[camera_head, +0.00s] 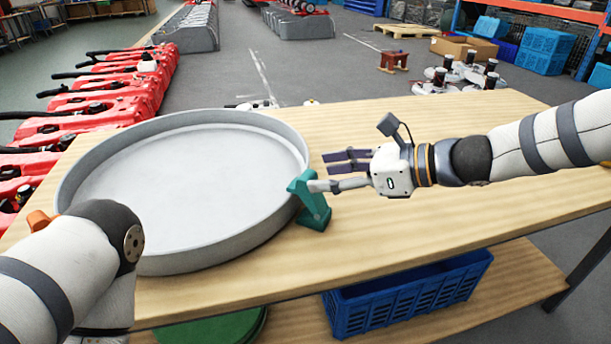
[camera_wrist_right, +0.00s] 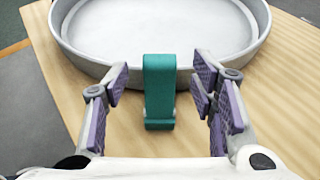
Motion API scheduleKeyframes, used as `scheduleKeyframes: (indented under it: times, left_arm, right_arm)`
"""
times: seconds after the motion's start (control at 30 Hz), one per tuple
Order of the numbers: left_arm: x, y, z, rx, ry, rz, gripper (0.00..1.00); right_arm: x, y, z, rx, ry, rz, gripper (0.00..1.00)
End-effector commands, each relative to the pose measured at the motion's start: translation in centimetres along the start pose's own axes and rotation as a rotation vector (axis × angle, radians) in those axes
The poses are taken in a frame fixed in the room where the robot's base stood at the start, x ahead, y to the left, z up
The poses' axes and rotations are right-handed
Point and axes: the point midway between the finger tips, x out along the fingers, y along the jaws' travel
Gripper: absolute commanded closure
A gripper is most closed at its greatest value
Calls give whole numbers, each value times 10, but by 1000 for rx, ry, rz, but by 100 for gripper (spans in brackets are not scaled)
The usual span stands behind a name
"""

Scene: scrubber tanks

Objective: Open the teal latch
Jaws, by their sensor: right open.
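The teal latch (camera_head: 312,203) stands upright at the right side of the round grey tank (camera_head: 70,190), against its outer wall. In the right wrist view the latch (camera_wrist_right: 159,90) shows between the two purple-padded fingers of my right gripper (camera_wrist_right: 161,77), with a gap on each side. My right gripper (camera_head: 320,172) is open; in the head view one finger overlaps the latch's upper part. Contact cannot be told. The tank (camera_wrist_right: 85,62) lies just beyond the latch. My left arm comes in at the lower left of the head view; its gripper is out of sight.
The wooden table (camera_head: 420,225) is bare to the right of the tank. Below it, a blue crate (camera_head: 400,300) and a green round object (camera_head: 215,328) sit on a lower shelf. Red machines (camera_head: 85,105) line the left side.

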Motion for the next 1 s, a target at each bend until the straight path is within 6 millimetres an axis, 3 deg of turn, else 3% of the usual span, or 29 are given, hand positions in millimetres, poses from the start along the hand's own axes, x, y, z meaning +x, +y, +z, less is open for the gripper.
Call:
scheduleKeyframes:
  times: [0.1,0.2,0.53,0.57,0.7,0.8,1.0]
  left_arm:
    - [5,0,2,0,-11,-1,0]
    - [6,0,2,0,-15,-1,0]
    - [6,0,2,0,-15,-1,0]
    - [6,0,2,0,-15,-1,0]
    - [6,0,2,0,-15,-1,0]
    - [6,0,2,1,-15,-1,0]
    - [7,0,3,0,-16,-1,0]
  right_arm:
    - [26,1,-2,1,1,3,48]
    - [40,0,-2,-1,2,2,48]
    - [47,0,0,-2,0,0,48]
    - [47,0,0,-2,0,0,51]
    - [47,0,0,-2,1,0,82]
    - [47,0,0,-2,1,0,100]
    - [46,0,0,0,-6,0,100]
